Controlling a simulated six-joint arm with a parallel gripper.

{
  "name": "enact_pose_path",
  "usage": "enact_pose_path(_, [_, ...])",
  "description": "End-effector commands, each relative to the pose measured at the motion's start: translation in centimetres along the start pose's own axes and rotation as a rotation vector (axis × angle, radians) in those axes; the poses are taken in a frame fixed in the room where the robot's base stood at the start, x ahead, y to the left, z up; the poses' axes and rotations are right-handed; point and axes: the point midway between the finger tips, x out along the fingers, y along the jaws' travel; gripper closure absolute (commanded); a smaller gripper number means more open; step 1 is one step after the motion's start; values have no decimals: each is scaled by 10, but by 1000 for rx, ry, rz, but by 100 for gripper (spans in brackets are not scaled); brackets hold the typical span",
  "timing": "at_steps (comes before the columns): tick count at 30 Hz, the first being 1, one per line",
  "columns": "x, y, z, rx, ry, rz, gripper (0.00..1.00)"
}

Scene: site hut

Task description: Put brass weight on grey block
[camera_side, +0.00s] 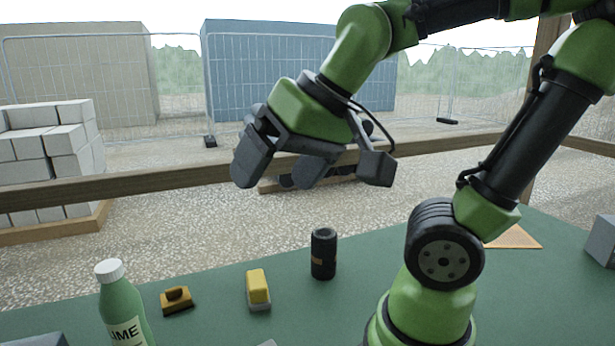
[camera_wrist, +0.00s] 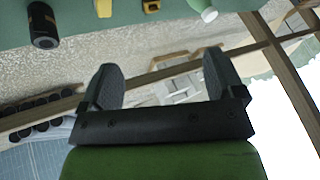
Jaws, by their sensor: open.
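A small brass-coloured piece with a raised grip (camera_side: 177,300), which looks like the brass weight, sits on the green table, right of the green bottle. It also shows at the top edge of the wrist view (camera_wrist: 151,5). A grey block (camera_side: 602,240) is cut by the right picture edge; another grey shape (camera_side: 35,340) is cut by the lower left corner. I cannot tell which is the task's grey block. My gripper (camera_side: 280,172) is open and empty, high above the table and well away from the brass piece. Its two fingers stand apart in the wrist view (camera_wrist: 163,80).
A yellow block with a pale grey base (camera_side: 258,288) and a black cylinder (camera_side: 323,254) stand right of the brass piece. The green bottle (camera_side: 124,305) with a white cap stands left. A tan flat piece (camera_side: 513,237) lies behind my arm. Table between these is clear.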

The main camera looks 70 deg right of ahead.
Motion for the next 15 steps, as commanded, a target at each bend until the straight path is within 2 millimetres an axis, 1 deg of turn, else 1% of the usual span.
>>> enact_pose_path(1, [-7, 2, 11, -12, 13, -28, 12])
enact_pose_path(3, [-12, 3, 22, -29, 21, -57, 12])
enact_pose_path(5, [-15, 3, 29, -40, 25, -75, 12])
enact_pose_path(6, [-16, 4, 32, -46, 27, -83, 8])
enact_pose_path(9, [-17, 4, 36, -53, 29, -92, 8])
enact_pose_path(15, [-17, 4, 35, -54, 29, -92, 8])
